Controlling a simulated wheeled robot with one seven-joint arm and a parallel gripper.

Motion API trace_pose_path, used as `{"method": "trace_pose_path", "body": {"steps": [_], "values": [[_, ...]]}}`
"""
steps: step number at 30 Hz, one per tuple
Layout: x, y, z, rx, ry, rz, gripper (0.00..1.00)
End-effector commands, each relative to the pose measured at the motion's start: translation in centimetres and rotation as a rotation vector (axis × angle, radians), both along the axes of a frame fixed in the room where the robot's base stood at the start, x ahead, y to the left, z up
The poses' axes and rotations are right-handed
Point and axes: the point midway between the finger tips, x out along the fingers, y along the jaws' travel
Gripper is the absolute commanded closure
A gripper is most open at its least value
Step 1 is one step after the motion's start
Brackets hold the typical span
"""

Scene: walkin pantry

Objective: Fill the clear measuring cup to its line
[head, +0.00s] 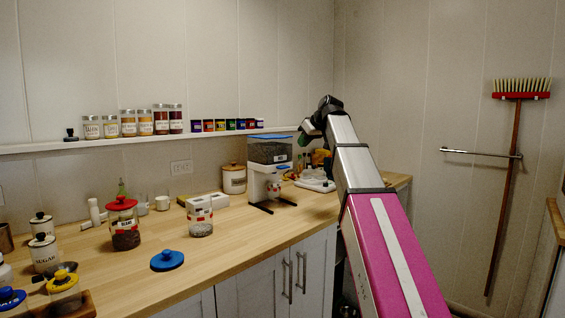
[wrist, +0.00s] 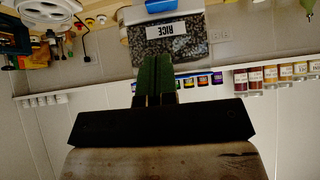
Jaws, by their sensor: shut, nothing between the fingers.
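A dispenser (head: 269,152) with a clear hopper, blue lid and white body stands on the counter. In the wrist view its hopper (wrist: 197,47) is labelled RICE, upside down, with grainy contents. A small clear vessel with red marks (head: 273,188), seemingly the measuring cup, stands under the dispenser's outlet; its fill level is too small to tell. My gripper (head: 304,138) is raised to the right of the hopper, apart from the counter. Its green fingers (wrist: 155,78) are shut together and empty, overlapping the hopper in the wrist view.
An open clear jar (head: 201,224) with grainy contents and a loose blue lid (head: 167,261) are on the counter. A red-lidded jar (head: 124,232) stands left. Spice jars line the wall shelf (head: 40,147). A white tray (head: 316,184) lies right of the dispenser.

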Motion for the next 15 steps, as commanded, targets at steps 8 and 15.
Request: {"method": "trace_pose_path", "body": {"steps": [8,15], "values": [[-0.2,0.3,2.4,0.002,-0.027,0.023,1.00],[-0.2,0.3,2.3,0.002,-0.026,0.023,1.00]]}}
